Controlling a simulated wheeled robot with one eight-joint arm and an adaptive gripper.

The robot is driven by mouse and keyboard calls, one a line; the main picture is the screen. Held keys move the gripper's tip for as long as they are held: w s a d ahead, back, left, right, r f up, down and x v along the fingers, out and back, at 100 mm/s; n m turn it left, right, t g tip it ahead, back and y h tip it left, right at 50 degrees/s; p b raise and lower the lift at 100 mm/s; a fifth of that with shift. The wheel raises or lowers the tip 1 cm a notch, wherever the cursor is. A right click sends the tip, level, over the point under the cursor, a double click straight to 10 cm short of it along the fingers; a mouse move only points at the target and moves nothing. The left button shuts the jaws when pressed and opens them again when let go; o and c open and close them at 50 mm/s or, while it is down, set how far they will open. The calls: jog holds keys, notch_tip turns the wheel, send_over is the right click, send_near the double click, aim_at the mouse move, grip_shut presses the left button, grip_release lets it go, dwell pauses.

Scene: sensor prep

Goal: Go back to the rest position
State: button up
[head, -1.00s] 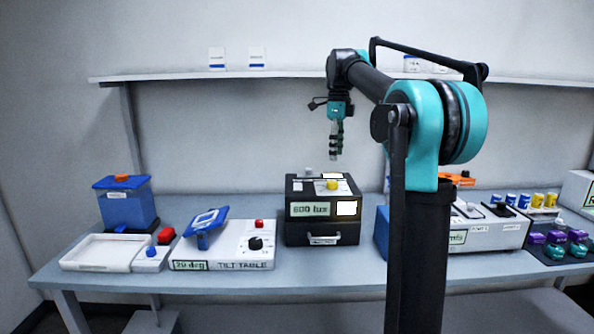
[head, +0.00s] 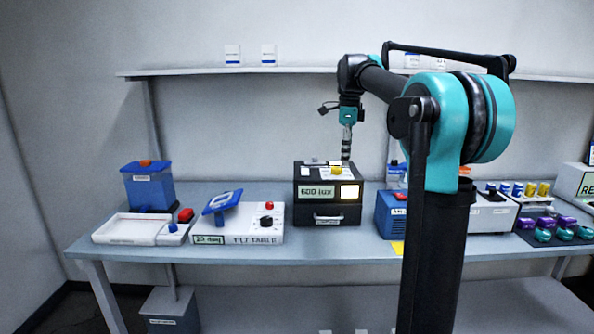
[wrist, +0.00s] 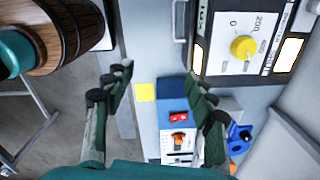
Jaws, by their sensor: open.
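My gripper (head: 346,157) hangs from my arm in front of the back wall, just above and behind the right part of the black light box (head: 327,215) in the head view. In the wrist view my gripper (wrist: 163,92) has its two dark-padded fingers wide apart with nothing between them. Below them show the bench, a blue box (wrist: 176,117) with a red switch, and a yellow note (wrist: 145,92). The light box (wrist: 268,62) with its yellow knob (wrist: 243,47) is at the upper right of the wrist view.
On the bench stand a white tray (head: 108,236), a blue bin (head: 148,188), the tilt table (head: 238,236) and the blue box (head: 390,215). Coloured jars (head: 560,231) sit at the far right. A shelf (head: 220,74) runs along the wall behind. The air around my gripper looks clear.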

jog(key=s+d+f+n+t, duration=0.1)
jog(key=s+f+n+t, duration=0.1)
jog(key=s+f+n, duration=0.8)
jog(key=s+d+f+n+t, duration=0.1)
jog(key=s+f+n, duration=0.9)
jog(key=s+f, duration=1)
notch_tip(320, 180, down, 5)
jog(key=shift+d+f+n+t, duration=0.1)
jog(key=shift+d+n+t, duration=0.3)
jog(key=shift+d, duration=0.4)
jog(key=shift+c, duration=0.4)
